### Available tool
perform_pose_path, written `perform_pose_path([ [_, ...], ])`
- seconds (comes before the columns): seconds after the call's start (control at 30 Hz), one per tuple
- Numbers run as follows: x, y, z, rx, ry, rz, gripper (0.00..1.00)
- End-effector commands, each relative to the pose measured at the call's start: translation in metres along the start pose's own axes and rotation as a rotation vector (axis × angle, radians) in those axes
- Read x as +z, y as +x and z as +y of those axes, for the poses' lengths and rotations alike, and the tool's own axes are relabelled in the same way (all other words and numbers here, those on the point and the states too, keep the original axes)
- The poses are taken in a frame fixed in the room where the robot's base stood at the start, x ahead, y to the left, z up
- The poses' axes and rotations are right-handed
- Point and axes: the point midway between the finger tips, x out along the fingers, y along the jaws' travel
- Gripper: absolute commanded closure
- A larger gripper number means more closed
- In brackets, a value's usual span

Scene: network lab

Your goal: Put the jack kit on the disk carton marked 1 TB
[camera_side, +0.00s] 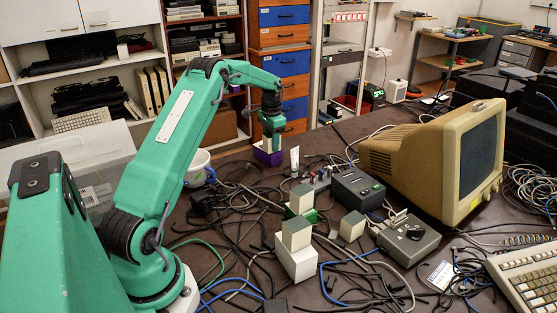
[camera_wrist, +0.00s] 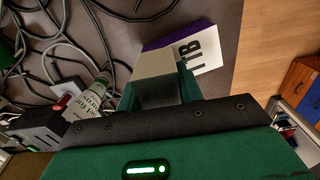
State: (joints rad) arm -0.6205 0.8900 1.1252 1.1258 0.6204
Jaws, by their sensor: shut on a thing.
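My gripper (camera_side: 268,138) is at the back of the table, low over the disk carton (camera_side: 267,156), a small purple and white box. In the wrist view the carton (camera_wrist: 205,58) shows a white face marked "TB", with a stroke before it, and a purple edge. My gripper (camera_wrist: 155,85) is shut on a pale beige block, the jack kit (camera_wrist: 152,64). No marking on it can be read. The block overlaps the carton's near corner in the wrist view; I cannot tell whether they touch.
A white tube (camera_side: 294,160) stands right of the carton. Similar beige blocks stand on a white box (camera_side: 297,262), by a green box (camera_side: 311,215) and on the table (camera_side: 352,226). A mug (camera_side: 199,168) is to the left. Cables cover much of the table.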

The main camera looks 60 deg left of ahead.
Motion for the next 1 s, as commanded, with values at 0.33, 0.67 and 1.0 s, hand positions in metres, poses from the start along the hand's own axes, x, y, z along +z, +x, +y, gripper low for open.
perform_pose_path([
  [0.33,0.000,0.003,0.000,0.000,0.000,-0.001,0.54],
  [0.67,0.000,0.003,0.000,0.000,0.000,0.000,0.42],
  [1.0,0.000,-0.014,0.000,-0.001,0.000,0.001,0.42],
])
